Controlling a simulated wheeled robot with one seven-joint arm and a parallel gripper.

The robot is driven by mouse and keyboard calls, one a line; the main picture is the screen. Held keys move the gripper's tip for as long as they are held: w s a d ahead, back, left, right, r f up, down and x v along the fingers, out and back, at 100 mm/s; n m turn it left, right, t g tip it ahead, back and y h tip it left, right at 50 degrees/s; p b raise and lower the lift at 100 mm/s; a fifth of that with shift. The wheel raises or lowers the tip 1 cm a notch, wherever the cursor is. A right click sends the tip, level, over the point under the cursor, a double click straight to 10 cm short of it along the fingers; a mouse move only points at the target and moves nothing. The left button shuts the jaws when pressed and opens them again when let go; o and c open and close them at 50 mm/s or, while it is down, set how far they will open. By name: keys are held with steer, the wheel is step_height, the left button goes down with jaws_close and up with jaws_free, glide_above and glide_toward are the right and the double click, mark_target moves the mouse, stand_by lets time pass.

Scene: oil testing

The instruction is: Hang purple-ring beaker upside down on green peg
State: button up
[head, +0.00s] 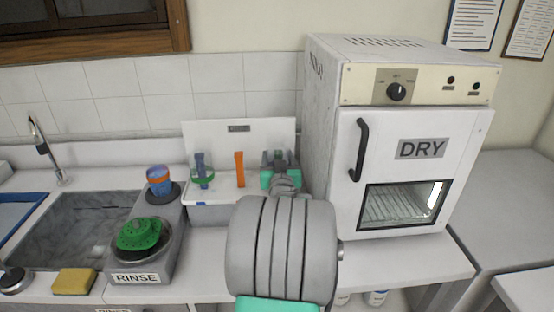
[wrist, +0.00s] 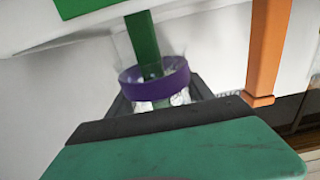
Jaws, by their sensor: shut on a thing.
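The purple-ring beaker (wrist: 155,84) is clear below its purple band, in the wrist view. My gripper (wrist: 160,100) is shut on it; the dark fingers show on either side. The green peg (wrist: 143,38) lines up with the ring, and its green also shows within and below the band, so the beaker appears to be around the peg. I cannot tell how far the peg reaches inside. In the head view my gripper (head: 278,162) is at the right end of the white rack (head: 240,138) and hides the beaker and most of the green peg.
The orange peg (head: 239,168) stands beside it, empty. The blue peg (head: 200,165) at the left carries a green-ring beaker (head: 203,182). The DRY oven (head: 325,150) stands close on the right. The RINSE unit (head: 135,278), sink (head: 75,225) and yellow sponge (head: 74,281) are left.

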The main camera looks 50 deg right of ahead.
steer(key=shift+f+b, duration=0.5)
steer(key=shift+b, duration=0.25)
stand_by(0.4)
steer(key=o, duration=1.5)
steer(key=shift+c, duration=0.2)
